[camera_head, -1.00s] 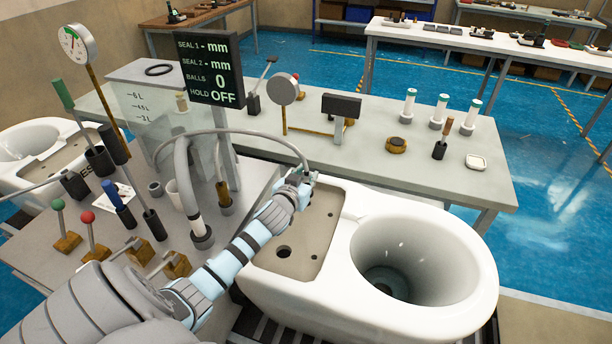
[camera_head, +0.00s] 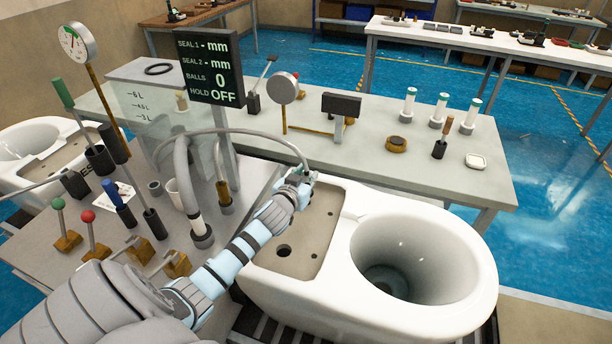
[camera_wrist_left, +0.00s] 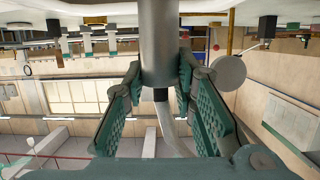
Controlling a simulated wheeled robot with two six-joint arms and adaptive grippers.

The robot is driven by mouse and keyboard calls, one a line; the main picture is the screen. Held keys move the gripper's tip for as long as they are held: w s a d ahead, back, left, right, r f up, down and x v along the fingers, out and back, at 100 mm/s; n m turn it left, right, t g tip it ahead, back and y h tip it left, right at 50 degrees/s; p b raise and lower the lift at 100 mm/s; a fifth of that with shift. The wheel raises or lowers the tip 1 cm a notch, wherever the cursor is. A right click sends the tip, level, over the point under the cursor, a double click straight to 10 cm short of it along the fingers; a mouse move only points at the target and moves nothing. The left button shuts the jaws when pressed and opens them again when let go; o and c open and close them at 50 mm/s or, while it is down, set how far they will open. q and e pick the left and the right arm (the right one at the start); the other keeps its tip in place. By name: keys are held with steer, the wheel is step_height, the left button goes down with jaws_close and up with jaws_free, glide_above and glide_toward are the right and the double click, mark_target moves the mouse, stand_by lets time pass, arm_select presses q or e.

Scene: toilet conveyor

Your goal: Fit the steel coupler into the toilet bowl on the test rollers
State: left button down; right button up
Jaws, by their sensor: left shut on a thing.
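The white toilet bowl (camera_head: 465,292) sits on the dark test rollers (camera_head: 258,328) at the lower right. Its flat grey-beige rear deck (camera_head: 310,235) has a dark round hole (camera_head: 284,250) and smaller holes. My left gripper (camera_head: 303,176) is over the far left corner of this deck, with a grey hose arching down to it. In the left wrist view, its green fingers (camera_wrist_left: 163,80) are shut on the grey cylindrical steel coupler (camera_wrist_left: 159,38), with the pale hose (camera_wrist_left: 170,130) running from it. The coupler is mostly hidden in the head view; I cannot tell whether it touches the bowl. My right gripper is out of view.
A console (camera_head: 110,262) with levers, a gauge (camera_head: 76,42) and a display (camera_head: 209,67) reading HOLD OFF stands at left. A grey bench (camera_head: 390,172) with white-and-green cylinders runs behind the bowl. Another white bowl (camera_head: 30,138) is at far left. Blue floor is clear at right.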

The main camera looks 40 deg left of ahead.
arm_select(q)
steer(key=shift+f+b, duration=1.45)
steer(key=shift+f, duration=0.4)
steer(key=c, duration=1.2)
jaws_free()
steer(key=shift+c, duration=0.2)
steer(key=v, duration=1.2)
steer(key=shift+r, duration=0.1)
